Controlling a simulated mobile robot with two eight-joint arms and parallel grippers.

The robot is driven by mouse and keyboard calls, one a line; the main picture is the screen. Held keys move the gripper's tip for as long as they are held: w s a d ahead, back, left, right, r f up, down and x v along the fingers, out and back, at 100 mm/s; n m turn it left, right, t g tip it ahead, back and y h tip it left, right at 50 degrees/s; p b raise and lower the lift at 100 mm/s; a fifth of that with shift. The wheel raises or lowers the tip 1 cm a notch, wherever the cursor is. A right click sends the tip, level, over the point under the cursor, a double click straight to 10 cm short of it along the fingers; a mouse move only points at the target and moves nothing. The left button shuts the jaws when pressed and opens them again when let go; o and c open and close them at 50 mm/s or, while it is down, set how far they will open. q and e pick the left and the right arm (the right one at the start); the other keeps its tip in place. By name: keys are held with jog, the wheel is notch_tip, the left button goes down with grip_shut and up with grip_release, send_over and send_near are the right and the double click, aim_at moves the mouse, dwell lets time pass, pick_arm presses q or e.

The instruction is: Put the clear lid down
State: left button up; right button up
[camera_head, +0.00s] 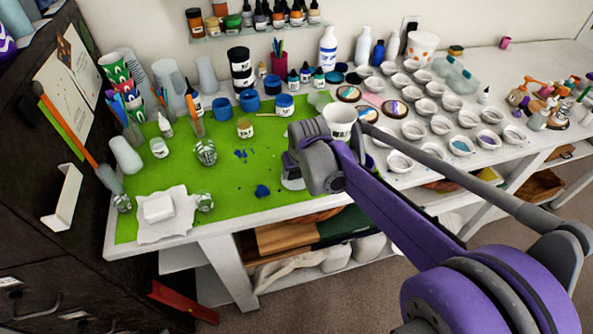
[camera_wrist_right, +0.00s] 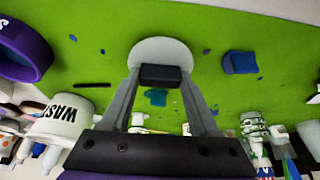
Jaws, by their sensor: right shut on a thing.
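The clear lid (camera_head: 292,184) shows as a pale round disc near the front edge of the green mat (camera_head: 225,190), just under my right gripper (camera_head: 291,172). In the right wrist view the lid (camera_wrist_right: 160,48) sits at the tips of my right gripper (camera_wrist_right: 160,76). Its grey fingers are closed in on a dark piece there, and the disc reaches out beyond them. The lid looks flat and low over the mat; I cannot tell whether it touches it. The arm hides part of the mat. My left gripper is not in view.
A blue lump (camera_head: 262,191) lies left of the lid, with blue bits (camera_head: 243,154) farther back. A white cup (camera_head: 340,122), marked WAS… in the wrist view (camera_wrist_right: 58,118), stands behind my gripper. Glass jars (camera_head: 206,152) and a white block (camera_head: 158,207) stand left.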

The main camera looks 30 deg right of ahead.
jog(key=shift+f, duration=0.1)
jog(key=shift+f, duration=0.15)
jog(key=o, duration=1.3)
jog(key=shift+s+r, duration=0.1)
jog(key=shift+r, duration=0.5)
jog(key=p+v, duration=0.1)
jog(key=v, duration=1)
jog(key=s+a+f+n, duration=0.1)
jog(key=s+a+f, duration=0.2)
jog(key=s+f, duration=0.1)
jog(key=s+a+f, duration=0.3)
jog(key=s+f, duration=0.2)
jog(key=s, duration=0.2)
jog(key=s+a+f+n+t+y, duration=0.1)
jog(key=s+a+f, duration=0.2)
jog(key=s, duration=0.3)
jog(key=shift+a+f+n, duration=0.15)
jog(key=shift+f+n, duration=0.15)
jog(key=shift+f, duration=0.45)
